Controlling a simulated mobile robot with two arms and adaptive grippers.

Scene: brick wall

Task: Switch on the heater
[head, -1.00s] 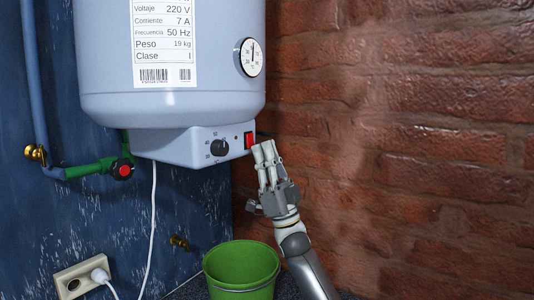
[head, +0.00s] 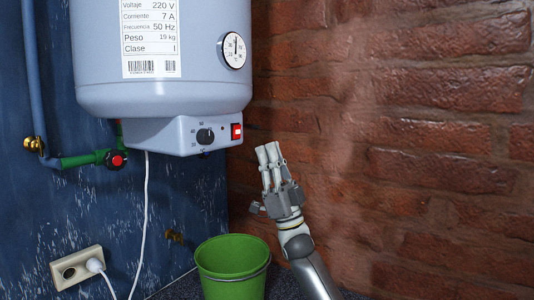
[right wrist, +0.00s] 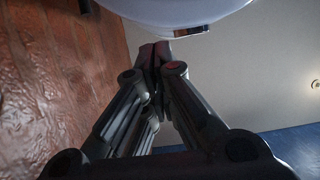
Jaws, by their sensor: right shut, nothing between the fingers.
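The heater (head: 165,75) is a pale grey-blue tank on the blue wall, with a control box under it. The red rocker switch (head: 236,131) is at the right end of the box front and shows a bright white patch. A black dial (head: 205,136) is left of it. My right gripper (head: 269,150) is shut and empty, fingers pointing up, to the right of and slightly below the switch, apart from it in the picture. In the right wrist view the shut fingertips (right wrist: 156,52) are below the heater's curved body (right wrist: 180,10). My left gripper is not in view.
A green bucket (head: 232,265) stands on the floor below the heater. A brick wall (head: 420,150) fills the right side. A wall socket (head: 78,268) with a white plug, and a pipe with a green valve (head: 85,159), are at the left.

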